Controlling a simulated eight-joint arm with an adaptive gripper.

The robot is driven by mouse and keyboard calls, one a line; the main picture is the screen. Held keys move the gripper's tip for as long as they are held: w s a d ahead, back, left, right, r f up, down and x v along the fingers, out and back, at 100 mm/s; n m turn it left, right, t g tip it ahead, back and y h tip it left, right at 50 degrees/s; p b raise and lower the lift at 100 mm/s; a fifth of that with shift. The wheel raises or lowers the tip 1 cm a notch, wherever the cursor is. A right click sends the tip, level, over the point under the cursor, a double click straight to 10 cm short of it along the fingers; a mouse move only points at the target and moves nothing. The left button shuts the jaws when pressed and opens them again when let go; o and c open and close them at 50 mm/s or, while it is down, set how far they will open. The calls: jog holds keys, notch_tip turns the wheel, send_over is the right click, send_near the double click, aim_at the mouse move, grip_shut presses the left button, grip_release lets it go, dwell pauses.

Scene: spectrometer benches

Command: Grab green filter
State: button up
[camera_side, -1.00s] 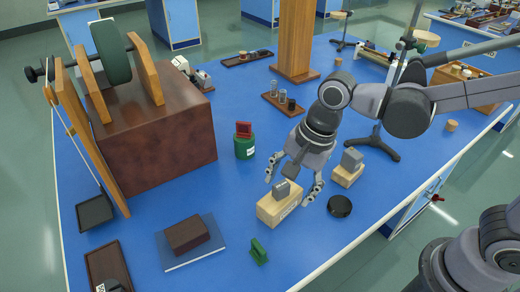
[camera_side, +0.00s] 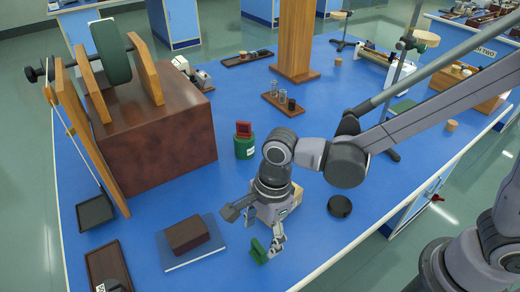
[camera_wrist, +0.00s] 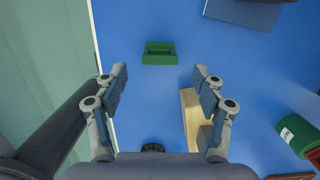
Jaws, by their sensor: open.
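The green filter (camera_side: 259,251) is a small green upright piece on the blue bench near its front edge. In the wrist view the filter (camera_wrist: 159,54) lies ahead of the fingertips, roughly centred between them. My gripper (camera_wrist: 160,80) is open with nothing between its fingers. In the side view my gripper (camera_side: 258,232) is low over the bench beside the filter, and one finger overlaps the filter there. I cannot tell from the side view whether it touches.
A wooden block (camera_side: 292,205) stands close by my gripper, partly hidden by it; in the wrist view the block (camera_wrist: 194,120) lies by the right finger. A green can (camera_side: 245,146), a black disc (camera_side: 340,206) and a blue book (camera_side: 198,255) are around. The bench edge is near.

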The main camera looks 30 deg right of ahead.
aim_at(259, 246)
jog(key=shift+a+f, duration=0.25)
jog(key=shift+f, duration=1.05)
jog(key=shift+a+f, duration=0.2)
jog(key=shift+f, duration=1.1)
jog(key=c, duration=1.1)
